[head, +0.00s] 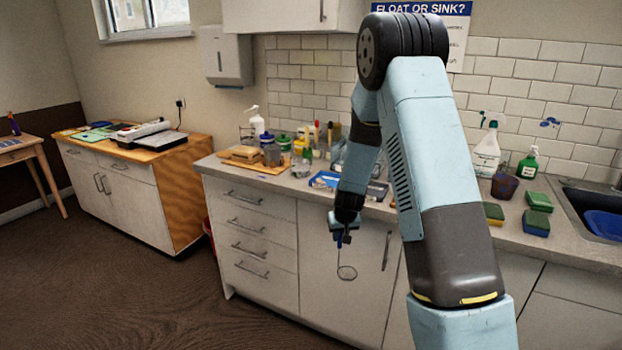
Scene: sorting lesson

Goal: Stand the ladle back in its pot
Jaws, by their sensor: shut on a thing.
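Whether the round end is a bowl or an open loop is too small to tell. Several jars and upright tools (318,140) stand close together at the back of the counter, left of my arm. I cannot tell which of these is the ladle's pot; my arm covers part of that area.
A sink (596,200) is at the right. The brown floor (130,290) at left is clear.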

